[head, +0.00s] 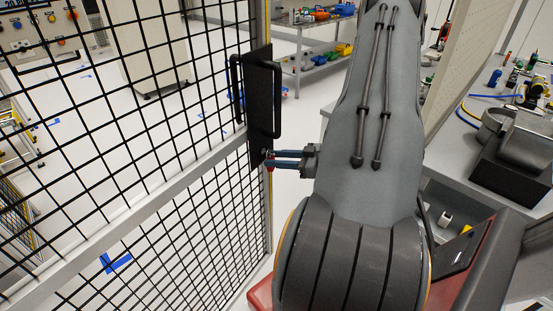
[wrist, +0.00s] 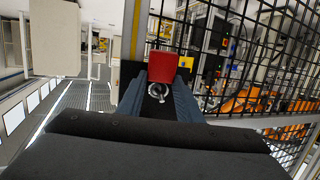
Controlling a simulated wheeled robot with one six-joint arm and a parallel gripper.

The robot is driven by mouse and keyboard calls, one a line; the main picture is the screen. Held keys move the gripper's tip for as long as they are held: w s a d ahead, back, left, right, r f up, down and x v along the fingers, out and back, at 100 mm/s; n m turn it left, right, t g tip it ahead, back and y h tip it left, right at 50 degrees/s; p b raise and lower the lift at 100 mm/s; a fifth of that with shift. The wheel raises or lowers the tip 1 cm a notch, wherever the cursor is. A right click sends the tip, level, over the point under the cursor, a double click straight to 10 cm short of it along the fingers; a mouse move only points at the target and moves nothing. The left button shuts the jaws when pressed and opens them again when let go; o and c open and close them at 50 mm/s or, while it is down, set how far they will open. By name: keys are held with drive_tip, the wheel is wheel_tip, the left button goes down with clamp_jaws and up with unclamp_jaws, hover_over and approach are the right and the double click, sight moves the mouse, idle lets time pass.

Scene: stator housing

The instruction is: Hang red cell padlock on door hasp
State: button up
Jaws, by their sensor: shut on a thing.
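My gripper (head: 272,160) reaches in from the right to the lower end of the black door plate in the head view. In the wrist view its two blue-grey fingers (wrist: 158,98) are shut on the red padlock (wrist: 163,66). A bright metal ring-shaped part (wrist: 157,91) shows between the fingers, just below the red body. In the head view only a small red bit of the padlock (head: 270,168) shows at the fingertips, right beside the plate. I cannot make out the hasp, or whether the padlock touches it.
The black door plate (head: 262,105) with its handles sits at the edge of the black mesh door (head: 130,150). A grey workbench (head: 500,165) with tools and hoses stands to the right. A shelf table (head: 315,60) stands behind. Open floor lies beyond the door edge.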

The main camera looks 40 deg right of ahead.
drive_tip(key=o, duration=1.2)
drive_tip(key=shift+p+v, duration=0.4)
drive_tip(key=shift+v, duration=0.35)
drive_tip(key=shift+s+d+r, duration=0.1)
drive_tip(key=shift+s+d, duration=0.1)
drive_tip(key=shift+s, duration=0.05)
drive_tip(key=shift+s+d+r+p, duration=0.15)
drive_tip(key=shift+s+d+p, duration=0.15)
drive_tip(key=shift+s+p, duration=0.25)
drive_tip(key=shift+s+d, duration=0.15)
drive_tip(key=shift+s, duration=0.15)
drive_tip(key=shift+s+d, duration=0.1)
drive_tip(key=shift+s, duration=0.05)
